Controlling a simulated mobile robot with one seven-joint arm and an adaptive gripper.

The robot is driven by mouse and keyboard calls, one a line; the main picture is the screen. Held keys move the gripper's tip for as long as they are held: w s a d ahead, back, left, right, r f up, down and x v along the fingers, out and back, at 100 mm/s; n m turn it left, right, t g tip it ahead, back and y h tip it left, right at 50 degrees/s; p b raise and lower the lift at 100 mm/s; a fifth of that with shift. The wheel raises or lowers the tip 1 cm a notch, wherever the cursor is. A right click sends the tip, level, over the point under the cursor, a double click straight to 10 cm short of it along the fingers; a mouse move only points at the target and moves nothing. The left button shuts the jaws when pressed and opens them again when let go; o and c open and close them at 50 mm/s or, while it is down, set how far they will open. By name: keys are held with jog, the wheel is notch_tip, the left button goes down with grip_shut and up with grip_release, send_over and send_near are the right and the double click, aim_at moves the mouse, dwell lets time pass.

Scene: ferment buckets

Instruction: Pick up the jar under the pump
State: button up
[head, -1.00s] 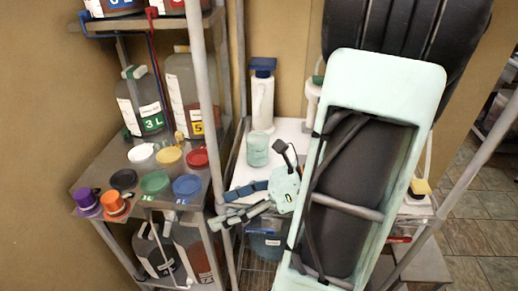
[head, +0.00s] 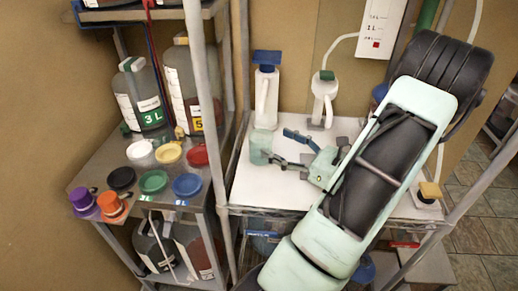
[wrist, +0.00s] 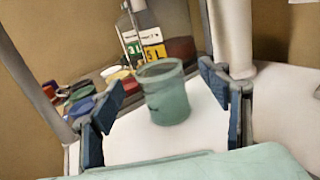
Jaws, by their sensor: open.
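The jar (head: 261,147) is a small pale green translucent cup standing upright on the white shelf top. It stands in front of a white pump bottle with a blue head (head: 266,90). My gripper (head: 286,148) is open and lies to the right of the jar, with its fingers pointing left toward it. In the wrist view the jar (wrist: 165,92) shows whole, beyond and between the two blue-padded fingers (wrist: 165,115).
A second white pump bottle (head: 324,100) stands behind my arm. A grey upright post (head: 205,120) rises left of the white top (head: 245,185). The left shelf (head: 90,170) holds coloured lids and large jugs (head: 140,95). A yellow-topped item (head: 429,192) stands at right.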

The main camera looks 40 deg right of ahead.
aim_at(252, 133)
jog(key=w, duration=0.3)
jog(key=w+a, duration=0.1)
jog(key=w, duration=0.2)
jog(key=shift+w+a+f+p, duration=0.15)
jog(key=shift+w+p, duration=0.05)
jog(key=shift+p, duration=0.15)
jog(key=shift+c, duration=0.3)
jog(key=c, duration=1.5)
